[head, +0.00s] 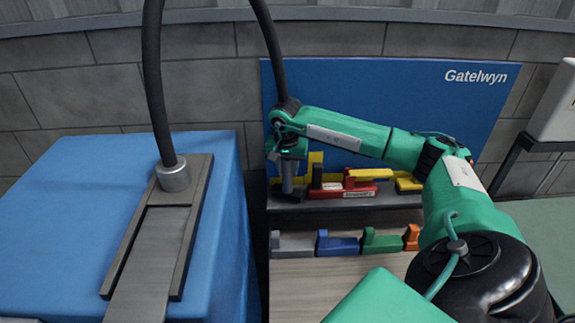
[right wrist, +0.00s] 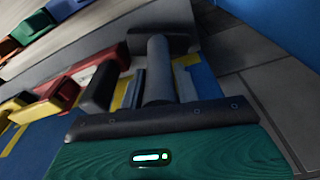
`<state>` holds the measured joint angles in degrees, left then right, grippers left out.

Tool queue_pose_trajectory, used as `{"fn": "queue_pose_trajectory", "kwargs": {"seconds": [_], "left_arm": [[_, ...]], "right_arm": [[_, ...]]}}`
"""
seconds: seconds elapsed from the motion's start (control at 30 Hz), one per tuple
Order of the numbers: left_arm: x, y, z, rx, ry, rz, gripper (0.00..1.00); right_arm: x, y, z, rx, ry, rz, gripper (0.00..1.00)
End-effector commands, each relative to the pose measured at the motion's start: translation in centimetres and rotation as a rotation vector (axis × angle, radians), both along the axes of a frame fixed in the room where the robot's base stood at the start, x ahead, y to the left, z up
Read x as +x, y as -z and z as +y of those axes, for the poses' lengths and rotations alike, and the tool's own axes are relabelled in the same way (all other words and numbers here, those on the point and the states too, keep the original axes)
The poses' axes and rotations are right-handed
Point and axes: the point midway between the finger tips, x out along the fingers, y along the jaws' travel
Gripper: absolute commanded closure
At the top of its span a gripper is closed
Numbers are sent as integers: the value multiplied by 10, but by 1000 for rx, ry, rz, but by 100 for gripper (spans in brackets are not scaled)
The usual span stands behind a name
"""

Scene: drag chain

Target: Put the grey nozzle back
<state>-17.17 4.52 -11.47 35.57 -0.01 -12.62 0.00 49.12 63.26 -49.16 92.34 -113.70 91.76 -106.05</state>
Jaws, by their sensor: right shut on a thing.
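My right gripper (head: 289,172) is at the left end of the upper dark shelf, pointing down. In the right wrist view, it is shut on a grey cylindrical piece (right wrist: 158,78), which looks like the grey nozzle. The cylinder also shows in the head view (head: 287,178), partly hidden by the gripper. I cannot tell whether its lower end touches the shelf. A grey block (head: 292,244) stands at the left of the lower row, below the gripper. My left gripper is not in view.
Red (head: 345,190) and yellow (head: 406,184) blocks sit right of the gripper on the upper shelf. Blue (head: 337,244), green (head: 382,241) and orange (head: 411,237) blocks stand below. A blue panel (head: 400,95) rises behind. A blue machine (head: 75,215) with a hose stands left.

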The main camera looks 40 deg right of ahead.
Motion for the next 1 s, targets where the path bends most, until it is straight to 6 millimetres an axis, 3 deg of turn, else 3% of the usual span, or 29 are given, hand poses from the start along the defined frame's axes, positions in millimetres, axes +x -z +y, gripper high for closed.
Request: {"fn": "queue_pose_trajectory", "kwargs": {"seconds": [0.23,0.27,0.37,0.8,1.0], "left_arm": [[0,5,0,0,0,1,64],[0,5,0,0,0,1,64],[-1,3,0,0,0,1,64],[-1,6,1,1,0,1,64],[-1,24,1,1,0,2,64]], "right_arm": [[0,4,0,0,0,0,90],[0,4,0,0,0,0,66],[0,3,0,0,-1,0,47],[0,-4,1,0,-1,-1,47],[-2,-39,5,0,-2,-5,47]]}}
